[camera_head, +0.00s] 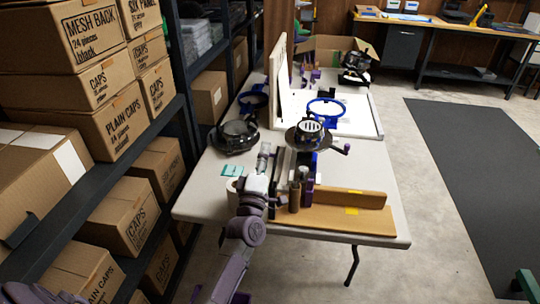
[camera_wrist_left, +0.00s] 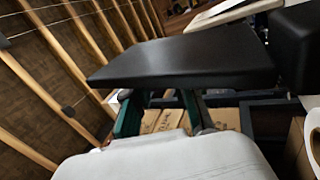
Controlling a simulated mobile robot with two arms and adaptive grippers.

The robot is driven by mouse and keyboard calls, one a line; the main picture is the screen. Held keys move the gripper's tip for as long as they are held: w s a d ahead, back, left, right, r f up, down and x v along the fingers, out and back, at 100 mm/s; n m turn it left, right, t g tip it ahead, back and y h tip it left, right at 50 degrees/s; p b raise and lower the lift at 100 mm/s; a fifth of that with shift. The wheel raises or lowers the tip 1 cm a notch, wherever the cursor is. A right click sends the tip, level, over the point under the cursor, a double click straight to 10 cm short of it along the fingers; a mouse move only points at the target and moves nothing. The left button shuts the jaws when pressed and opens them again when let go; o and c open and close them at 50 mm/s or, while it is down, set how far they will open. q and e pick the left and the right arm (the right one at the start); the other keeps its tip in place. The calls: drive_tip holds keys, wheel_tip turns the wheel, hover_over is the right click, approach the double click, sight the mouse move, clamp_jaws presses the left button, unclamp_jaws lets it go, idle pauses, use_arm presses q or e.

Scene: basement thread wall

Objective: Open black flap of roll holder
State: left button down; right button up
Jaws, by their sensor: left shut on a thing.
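My left arm reaches over the front left of the white table, with its left gripper (camera_head: 262,164) beside a white roll (camera_head: 233,185). In the left wrist view the black flap (camera_wrist_left: 185,58) is a wide flat dark panel, slightly tilted. The left gripper's green fingers (camera_wrist_left: 162,104) reach up to its near edge, and their tips are hidden behind it. The gripper is shut on the flap. Part of a white roll (camera_wrist_left: 313,137) shows at the right edge. In the head view the flap is too small to make out. My right gripper is not in view.
The table (camera_head: 190,206) also bears wooden boards (camera_head: 340,215), a machine with a blue hoop (camera_head: 325,113) and a black cap (camera_head: 234,135) near its left edge. Shelves with cardboard boxes (camera_head: 112,122) stand close on the left.

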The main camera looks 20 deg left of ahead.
use_arm(q)
drive_tip(key=shift+a+f+n+y, duration=0.25)
drive_tip(key=shift+n+y, duration=0.15)
drive_tip(key=shift+n, duration=0.3)
drive_tip(key=shift+s, duration=0.1)
drive_tip(key=c, duration=1)
unclamp_jaws()
drive_tip(key=shift+o, duration=0.2)
drive_tip(key=shift+s, duration=0.1)
drive_tip(key=v, duration=1.1)
drive_tip(key=shift+s, duration=0.35)
drive_tip(key=shift+d+f, duration=0.1)
drive_tip(key=shift+f, duration=0.05)
